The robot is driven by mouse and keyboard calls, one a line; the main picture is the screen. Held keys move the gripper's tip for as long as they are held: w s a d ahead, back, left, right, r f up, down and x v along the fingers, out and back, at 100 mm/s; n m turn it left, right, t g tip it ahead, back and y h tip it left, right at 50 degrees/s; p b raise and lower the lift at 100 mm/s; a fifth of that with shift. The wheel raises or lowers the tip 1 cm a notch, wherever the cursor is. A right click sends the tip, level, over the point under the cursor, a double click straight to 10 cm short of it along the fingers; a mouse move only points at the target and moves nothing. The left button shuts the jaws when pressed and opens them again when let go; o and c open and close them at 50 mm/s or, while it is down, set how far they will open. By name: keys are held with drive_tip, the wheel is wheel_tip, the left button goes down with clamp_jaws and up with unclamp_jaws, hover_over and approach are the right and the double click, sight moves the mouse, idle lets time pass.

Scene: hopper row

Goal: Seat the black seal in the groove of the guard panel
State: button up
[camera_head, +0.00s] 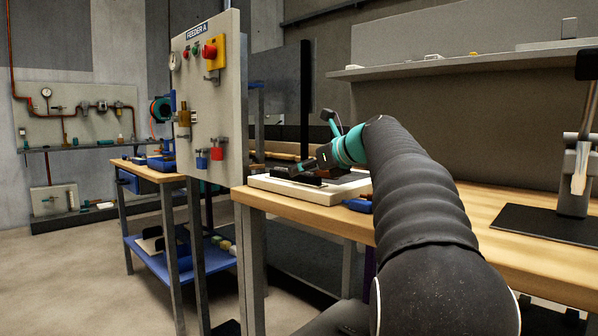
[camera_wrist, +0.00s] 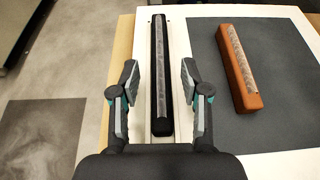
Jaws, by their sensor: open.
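The black seal (camera_wrist: 161,110) is a long straight bar with a grey speckled strip along its top. It lies lengthwise along the left border of the white guard panel (camera_wrist: 203,12) in the wrist view. I cannot tell whether it sits in the groove or on the surface. My gripper (camera_wrist: 159,68) is open, with one finger on each side of the seal and a gap to both. In the head view my gripper (camera_head: 297,167) is low over the panel (camera_head: 340,191), near its left end, and partly hides the seal.
An orange-brown bar (camera_wrist: 247,92) with a grey top lies on the panel's dark grey area (camera_wrist: 280,125), right of the seal. A blue item (camera_head: 357,205) lies beside the panel on the wooden bench (camera_head: 485,215). An upright FEEDER A board (camera_head: 205,120) stands left of the bench.

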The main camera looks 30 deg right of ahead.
drive_tip(key=p+v, duration=0.1)
drive_tip(key=v, duration=0.8)
drive_tip(key=shift+s, duration=0.15)
drive_tip(key=a+f+n, duration=0.1)
drive_tip(key=a, duration=0.1)
drive_tip(key=s+a+f+n+g, duration=0.1)
drive_tip(key=a+f+n, duration=0.1)
drive_tip(key=a, duration=0.1)
drive_tip(key=s+a+f+n, duration=0.1)
drive_tip(key=a+f+n, duration=0.1)
drive_tip(key=shift+s+a+f+g, duration=0.15)
drive_tip(key=shift+a+g, duration=0.15)
drive_tip(key=shift+g, duration=0.1)
drive_tip(key=s+a+f+n+g+h, duration=0.1)
drive_tip(key=s+a+f+n+g, duration=0.1)
drive_tip(key=s+a+f+n, duration=0.6)
drive_tip(key=s+a+f+n+g+h, duration=0.1)
drive_tip(key=s+a+f+n, duration=0.2)
drive_tip(key=s+f+n, duration=0.5)
drive_tip(key=s+a+f+n+g+h, duration=0.2)
drive_tip(key=s+a+f+n, duration=0.2)
drive_tip(key=s+f+n, duration=0.5)
wheel_tip(320, 180, down, 5)
drive_tip(key=shift+r+n, duration=0.2)
drive_tip(key=shift+n, duration=0.9)
drive_tip(key=shift+r, duration=0.1)
